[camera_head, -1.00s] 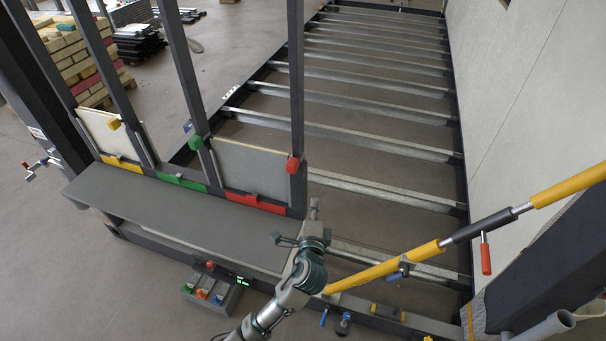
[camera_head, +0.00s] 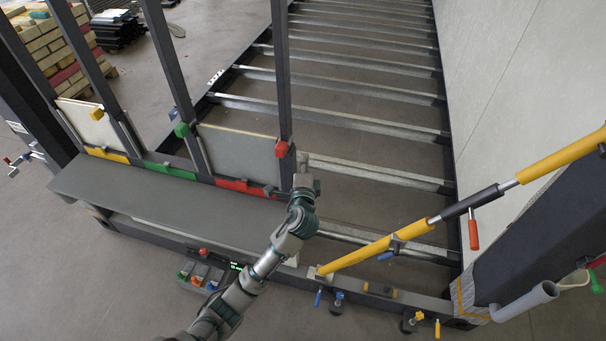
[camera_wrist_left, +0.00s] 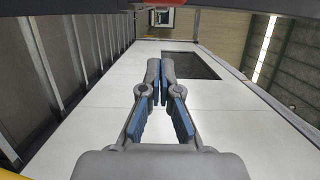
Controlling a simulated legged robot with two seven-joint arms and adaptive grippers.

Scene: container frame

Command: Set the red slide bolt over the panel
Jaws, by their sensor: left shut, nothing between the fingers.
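The red slide bolt's knob (camera_head: 281,149) is on the dark post at the right edge of the grey panel (camera_head: 240,152). A red label strip (camera_head: 250,188) is below that panel. My left gripper (camera_head: 303,160) is just right of the post, near the knob's height or slightly lower in the head view, with no clear contact. In the left wrist view its blue-padded fingers (camera_wrist_left: 160,82) are shut with nothing between them. My right gripper is not in view.
Green (camera_head: 181,130) and yellow (camera_head: 97,114) knobs are on the posts further left. A grey shelf (camera_head: 150,195) runs in front of the panels. A yellow diagonal brace (camera_head: 375,250) stands to the right. A button box (camera_head: 203,277) is below the shelf.

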